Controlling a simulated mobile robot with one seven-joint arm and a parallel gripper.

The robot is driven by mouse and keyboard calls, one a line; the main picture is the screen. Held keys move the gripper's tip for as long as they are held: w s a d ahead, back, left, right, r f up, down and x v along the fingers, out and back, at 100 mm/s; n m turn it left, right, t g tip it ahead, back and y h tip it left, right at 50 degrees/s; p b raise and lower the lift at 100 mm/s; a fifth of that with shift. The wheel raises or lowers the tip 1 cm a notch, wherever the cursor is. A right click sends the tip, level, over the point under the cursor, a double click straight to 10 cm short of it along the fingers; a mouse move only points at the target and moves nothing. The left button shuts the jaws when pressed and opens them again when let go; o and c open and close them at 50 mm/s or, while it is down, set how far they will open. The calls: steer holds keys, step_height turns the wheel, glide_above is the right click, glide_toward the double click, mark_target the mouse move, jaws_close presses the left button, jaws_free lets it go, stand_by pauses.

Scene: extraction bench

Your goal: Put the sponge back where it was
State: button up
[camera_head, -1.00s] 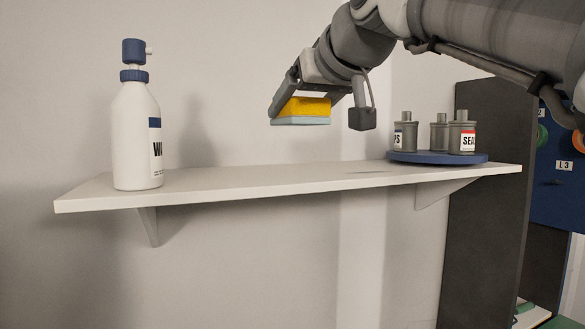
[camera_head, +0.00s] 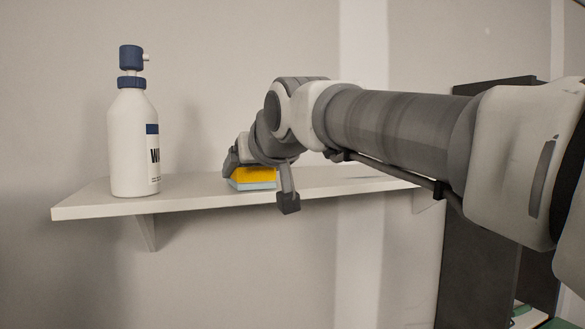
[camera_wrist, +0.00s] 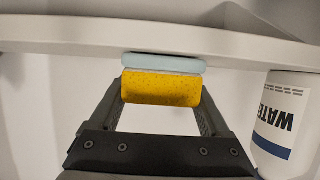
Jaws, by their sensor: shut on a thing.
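The sponge (camera_head: 253,177) is yellow with a pale blue layer underneath. In the head view it is at the front part of the white wall shelf (camera_head: 90,206), to the right of the white bottle. My gripper (camera_head: 238,172) is shut on the sponge; the arm hides part of it. In the wrist view the sponge (camera_wrist: 161,88) sits between both fingers of my gripper (camera_wrist: 160,112), its blue layer close to the shelf (camera_wrist: 60,31). I cannot tell whether it touches the shelf surface.
A white bottle (camera_head: 134,150) with a blue pump top stands at the shelf's left end; it shows upside down in the wrist view (camera_wrist: 281,122). Shelf between bottle and sponge is clear. My arm covers the shelf's right end. A dark cabinet (camera_head: 478,250) stands at right.

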steer(key=shift+f, duration=0.15)
steer(key=o, duration=1.2)
steer(key=shift+c, duration=0.2)
steer(key=shift+r, duration=0.3)
steer(key=b+v, duration=0.3)
steer(key=v, duration=0.9)
steer(key=s+d+f+m+g+h, duration=0.1)
steer(key=s+d+f, duration=0.4)
steer(key=f, duration=0.7)
steer(key=s+d+f+m+g+h, duration=0.2)
steer(key=s+d+f, duration=0.3)
steer(key=f, duration=0.8)
steer(key=s+d+f+m+g+h, duration=0.2)
steer(key=s+d+f, duration=0.3)
steer(key=d+f, duration=0.4)
step_height(320, 180, down, 4)
steer(key=shift+f+g+h, duration=0.1)
steer(key=shift+g+h, duration=0.4)
steer(key=shift+g, duration=0.3)
